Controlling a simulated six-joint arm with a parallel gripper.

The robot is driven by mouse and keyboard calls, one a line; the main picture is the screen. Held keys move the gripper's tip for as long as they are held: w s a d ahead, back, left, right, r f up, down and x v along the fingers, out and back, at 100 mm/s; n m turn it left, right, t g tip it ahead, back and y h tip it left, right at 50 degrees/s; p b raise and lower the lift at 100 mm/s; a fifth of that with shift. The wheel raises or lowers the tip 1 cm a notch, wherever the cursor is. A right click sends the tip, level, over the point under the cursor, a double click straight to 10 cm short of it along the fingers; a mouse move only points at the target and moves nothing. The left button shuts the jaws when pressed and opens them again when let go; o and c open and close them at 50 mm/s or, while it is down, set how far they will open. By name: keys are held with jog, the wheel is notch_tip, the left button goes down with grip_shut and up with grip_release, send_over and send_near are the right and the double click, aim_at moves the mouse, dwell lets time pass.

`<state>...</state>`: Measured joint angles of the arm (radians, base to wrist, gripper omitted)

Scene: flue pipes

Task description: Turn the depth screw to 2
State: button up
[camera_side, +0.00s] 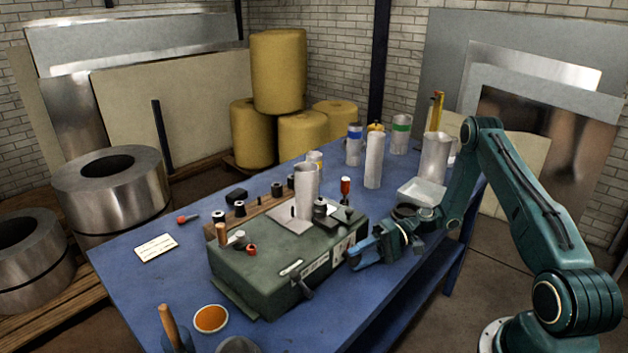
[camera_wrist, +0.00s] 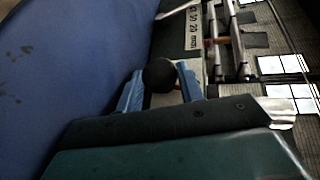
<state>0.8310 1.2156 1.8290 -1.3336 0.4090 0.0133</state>
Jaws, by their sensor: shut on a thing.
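The green bench machine (camera_side: 262,268) stands on the blue table, with pale scale plates and a label on its front side. My gripper (camera_side: 366,254) is at the machine's right front end. In the wrist view its two blue fingers (camera_wrist: 160,88) are shut on a round black knob (camera_wrist: 159,74), one finger on either side. The knob looks like that of the depth screw, but its shaft is mostly hidden. A plate marked in mm (camera_wrist: 192,28) lies just beyond the knob. A small reddish pointer (camera_wrist: 218,41) sits beside the plate, on parallel rods. I cannot make out any setting.
A grey pipe (camera_side: 306,190) stands upright on the machine's far side. A lever (camera_side: 304,288) sticks out of its front.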

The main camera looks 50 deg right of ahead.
jog(key=o, duration=1)
jog(key=shift+h, duration=0.4)
